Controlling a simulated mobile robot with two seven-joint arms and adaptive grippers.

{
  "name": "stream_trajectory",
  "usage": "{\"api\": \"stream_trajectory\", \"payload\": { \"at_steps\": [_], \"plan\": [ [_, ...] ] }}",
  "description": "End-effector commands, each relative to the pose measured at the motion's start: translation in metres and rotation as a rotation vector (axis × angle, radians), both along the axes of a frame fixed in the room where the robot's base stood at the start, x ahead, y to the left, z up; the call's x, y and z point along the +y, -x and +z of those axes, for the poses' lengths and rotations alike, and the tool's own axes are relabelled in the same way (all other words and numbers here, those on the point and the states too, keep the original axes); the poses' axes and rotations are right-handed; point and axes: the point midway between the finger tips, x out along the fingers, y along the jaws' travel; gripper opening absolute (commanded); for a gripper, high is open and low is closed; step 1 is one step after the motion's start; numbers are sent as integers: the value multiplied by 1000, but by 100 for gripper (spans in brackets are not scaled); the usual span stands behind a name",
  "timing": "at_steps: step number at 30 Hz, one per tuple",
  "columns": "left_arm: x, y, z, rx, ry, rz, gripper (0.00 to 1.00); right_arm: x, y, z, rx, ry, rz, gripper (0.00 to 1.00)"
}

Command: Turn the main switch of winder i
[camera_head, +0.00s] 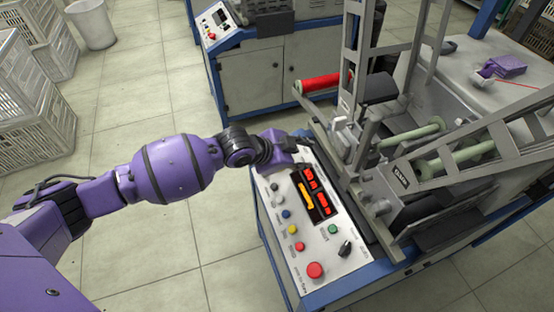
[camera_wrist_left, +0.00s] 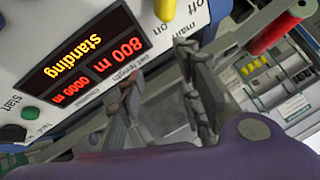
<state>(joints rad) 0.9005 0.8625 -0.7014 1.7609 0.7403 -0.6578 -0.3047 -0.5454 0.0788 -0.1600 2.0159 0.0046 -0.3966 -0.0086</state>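The control panel (camera_head: 303,240) of the near winder has a lit red and yellow display (camera_head: 314,194). In the left wrist view the display (camera_wrist_left: 84,58) reads "standing", "800 m" and "0000 m". The printed label "main" (camera_wrist_left: 182,42) with "on" and "off" is beside it, close to my fingertips. My left gripper (camera_head: 286,151) is low over the panel's far end. In the left wrist view its two fingers (camera_wrist_left: 165,85) stand apart with nothing seen between them. My right gripper is out of view.
A red emergency button (camera_head: 315,270), a black knob (camera_head: 345,248) and several coloured buttons sit on the panel's near part. Another winder cabinet (camera_head: 270,75) stands behind. The tiled floor at left is clear up to the crates (camera_head: 30,90).

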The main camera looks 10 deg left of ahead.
Motion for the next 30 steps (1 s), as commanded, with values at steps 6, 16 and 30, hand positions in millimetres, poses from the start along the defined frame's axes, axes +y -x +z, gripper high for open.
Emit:
{"api": "stream_trajectory", "payload": {
  "at_steps": [6, 16, 30],
  "plan": [
    [59, -44, 16, 73, -225, -101, 33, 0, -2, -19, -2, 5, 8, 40],
    [97, -13, 2, 257, -334, -262, 33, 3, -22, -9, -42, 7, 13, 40],
    [73, -27, -56, 257, -336, -271, 33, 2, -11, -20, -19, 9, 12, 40]
  ]
}}
